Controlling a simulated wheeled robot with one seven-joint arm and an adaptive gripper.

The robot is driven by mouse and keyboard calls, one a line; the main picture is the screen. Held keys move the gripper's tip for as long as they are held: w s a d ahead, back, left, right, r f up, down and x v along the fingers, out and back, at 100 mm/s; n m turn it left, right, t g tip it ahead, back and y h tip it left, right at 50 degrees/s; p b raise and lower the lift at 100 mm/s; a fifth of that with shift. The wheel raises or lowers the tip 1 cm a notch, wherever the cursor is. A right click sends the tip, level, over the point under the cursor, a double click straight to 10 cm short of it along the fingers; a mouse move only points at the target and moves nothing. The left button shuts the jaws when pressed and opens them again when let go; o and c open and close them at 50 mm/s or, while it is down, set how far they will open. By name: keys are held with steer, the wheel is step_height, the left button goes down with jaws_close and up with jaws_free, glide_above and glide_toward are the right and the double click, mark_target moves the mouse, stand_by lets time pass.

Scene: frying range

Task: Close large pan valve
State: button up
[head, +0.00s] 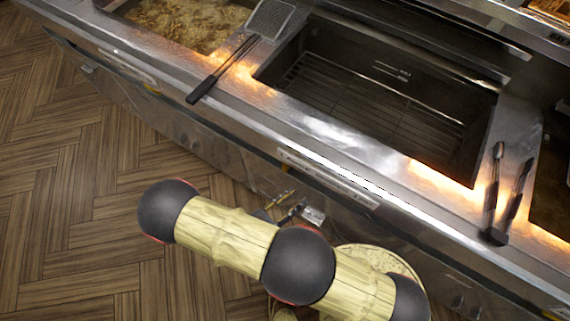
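The large pan (375,95) is the deep, empty-looking steel vat with a wire rack on its bottom, at upper middle in the head view. Below its front edge, at the cabinet front, a small thin yellowish piece (281,198) shows; it may be the valve handle, but it is too small to tell its position. Just right of it are dark parts with a silvery block (313,216), which may be my gripper close to the cabinet front. My arm hides what lies below. I cannot tell whether the gripper is open or touches anything.
The counter's front edge (325,181) runs diagonally above my arm. Dark-handled tools (494,190) lie at right. The wooden floor (70,180) at left is clear.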

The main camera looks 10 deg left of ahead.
mark_target(284, 167)
steer(key=w+a+r+n+t+y, duration=0.1)
steer(key=w+a+n+t+y, duration=0.3)
steer(key=a, duration=0.4)
steer(key=shift+m, duration=0.7)
steer(key=x, duration=0.2)
steer(key=b+x, duration=0.1)
steer(key=x, duration=0.2)
steer(key=b+x, duration=0.1)
steer(key=x, duration=0.2)
steer(key=shift+w+d+r, duration=0.15)
steer(key=shift+d+r, duration=0.05)
steer(key=shift+r, duration=0.1)
steer(key=shift+c, duration=0.5)
steer(key=c, duration=0.8)
jaws_close()
